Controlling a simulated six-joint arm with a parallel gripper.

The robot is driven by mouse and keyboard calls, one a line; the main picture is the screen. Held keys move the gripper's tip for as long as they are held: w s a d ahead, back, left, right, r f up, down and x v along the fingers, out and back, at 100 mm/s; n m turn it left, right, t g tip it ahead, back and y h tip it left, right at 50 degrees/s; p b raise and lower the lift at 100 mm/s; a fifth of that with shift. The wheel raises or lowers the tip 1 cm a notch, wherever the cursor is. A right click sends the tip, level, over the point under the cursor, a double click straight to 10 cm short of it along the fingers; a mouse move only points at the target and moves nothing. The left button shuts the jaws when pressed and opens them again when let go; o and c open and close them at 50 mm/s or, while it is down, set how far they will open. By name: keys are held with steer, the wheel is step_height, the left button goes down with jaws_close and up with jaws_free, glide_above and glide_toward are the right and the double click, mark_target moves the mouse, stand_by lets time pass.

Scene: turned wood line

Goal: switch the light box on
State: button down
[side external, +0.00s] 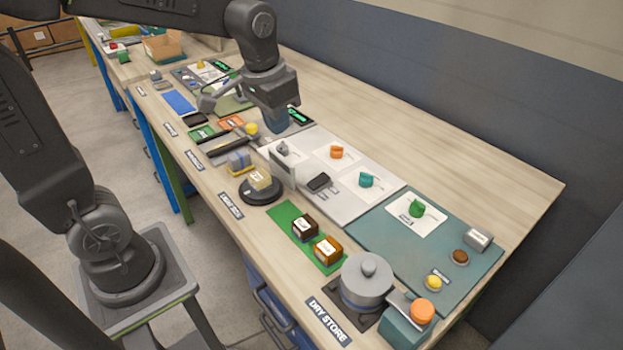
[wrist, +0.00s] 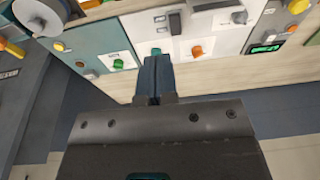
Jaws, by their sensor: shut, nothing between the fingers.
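My gripper (side external: 275,124) is shut and empty, pointing down above the far side of the bench near a green-lit display (side external: 297,116). In the wrist view its dark blue fingers (wrist: 157,80) are together. A label that is hard to read, possibly "LIGHT BOX" (side external: 230,206), is on the bench's front edge. A pale panel (side external: 347,207) carries an orange knob (side external: 337,152), a teal knob (side external: 366,179) and a black switch-like piece (side external: 319,182). A small grey lever (side external: 282,148) stands beside them. I cannot tell which part switches the light box, or whether it is lit.
A teal board (side external: 375,235) with a green knob (side external: 416,208) lies to the right. A lidded grey pot (side external: 367,284) and an orange-topped teal block (side external: 410,318) stand at the near end. Bare wood (side external: 430,145) runs along the back.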

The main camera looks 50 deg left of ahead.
mark_target(313, 184)
steer(key=s+d+r+t, duration=0.1)
steer(key=s+d+t, duration=0.1)
steer(key=s, duration=0.8)
steer(key=shift+s+d+r+t, duration=0.15)
steer(key=shift+s+d+t, duration=0.25)
steer(key=shift+t, duration=0.2)
steer(key=c, duration=1.8)
jaws_free()
steer(key=shift+s, duration=0.35)
steer(key=shift+o, duration=1.3)
steer(key=shift+w, duration=0.3)
steer(key=o, duration=0.6)
steer(key=w, duration=0.3)
steer(key=w+a+g, duration=0.1)
steer(key=w, duration=0.2)
steer(key=w+a+g, duration=0.1)
steer(key=w, duration=0.2)
steer(key=shift+w+f, duration=0.25)
steer(key=shift+w, duration=0.15)
steer(key=shift+o, duration=0.5)
steer(key=w+a+f+g, duration=0.3)
steer(key=w+f, duration=0.4)
steer(key=w, duration=0.4)
steer(key=shift+a+f, duration=0.25)
steer(key=shift+f, duration=0.15)
steer(key=f, duration=1.4)
steer(key=shift+w+f, duration=0.1)
steer(key=shift+w, duration=0.1)
